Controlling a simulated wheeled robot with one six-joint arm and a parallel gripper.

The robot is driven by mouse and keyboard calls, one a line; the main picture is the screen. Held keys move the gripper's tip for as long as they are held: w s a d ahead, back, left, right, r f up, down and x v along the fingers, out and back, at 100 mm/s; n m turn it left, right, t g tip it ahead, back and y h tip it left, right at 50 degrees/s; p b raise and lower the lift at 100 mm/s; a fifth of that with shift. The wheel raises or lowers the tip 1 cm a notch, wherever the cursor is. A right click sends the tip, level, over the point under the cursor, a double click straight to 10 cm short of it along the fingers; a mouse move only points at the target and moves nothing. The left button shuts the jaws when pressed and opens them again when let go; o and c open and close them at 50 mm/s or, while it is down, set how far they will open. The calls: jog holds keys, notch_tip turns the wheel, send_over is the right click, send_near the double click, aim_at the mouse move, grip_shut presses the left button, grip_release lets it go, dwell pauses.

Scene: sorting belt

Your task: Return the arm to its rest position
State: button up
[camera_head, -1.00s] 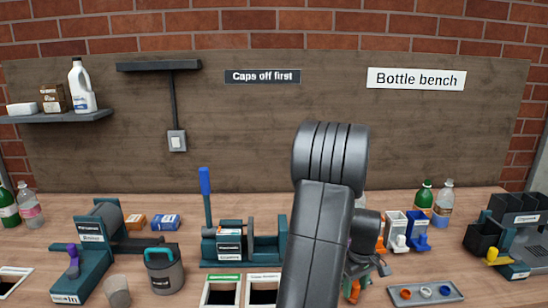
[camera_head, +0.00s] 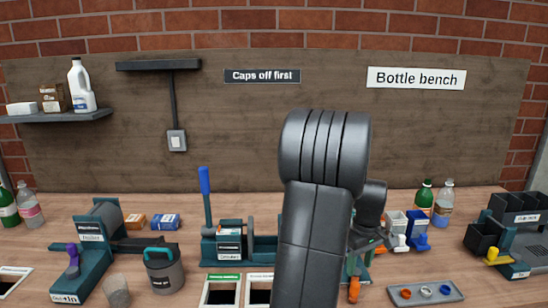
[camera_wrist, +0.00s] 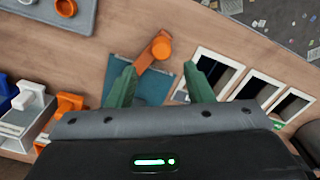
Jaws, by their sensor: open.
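My gripper (camera_wrist: 160,88) shows in the wrist view with its two green fingers apart and nothing between them. Beyond the fingertips, an orange handle (camera_wrist: 153,50) and a dark teal base plate (camera_wrist: 150,85) lie on the bench below. In the head view my dark arm rises through the middle right of the picture and hides part of the bench; the fingers cannot be made out there. The orange handle also shows beside my arm in the head view (camera_head: 354,290).
The wooden bench (camera_head: 185,212) holds a teal crusher with a blue lever (camera_head: 205,182), a grey bucket (camera_head: 164,272), framed openings (camera_head: 221,290), a cap tray (camera_head: 425,293) and black bins (camera_head: 483,240). Bottles (camera_head: 424,196) stand at the back.

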aim_at(356, 285)
notch_tip(356, 285, down, 9)
jog(key=shift+s+r, duration=0.1)
jog(key=shift+r, duration=0.05)
jog(key=shift+w+a+m, duration=0.4)
jog(key=shift+a+m, duration=0.4)
jog(key=shift+m, duration=0.2)
jog(key=shift+s, duration=0.1)
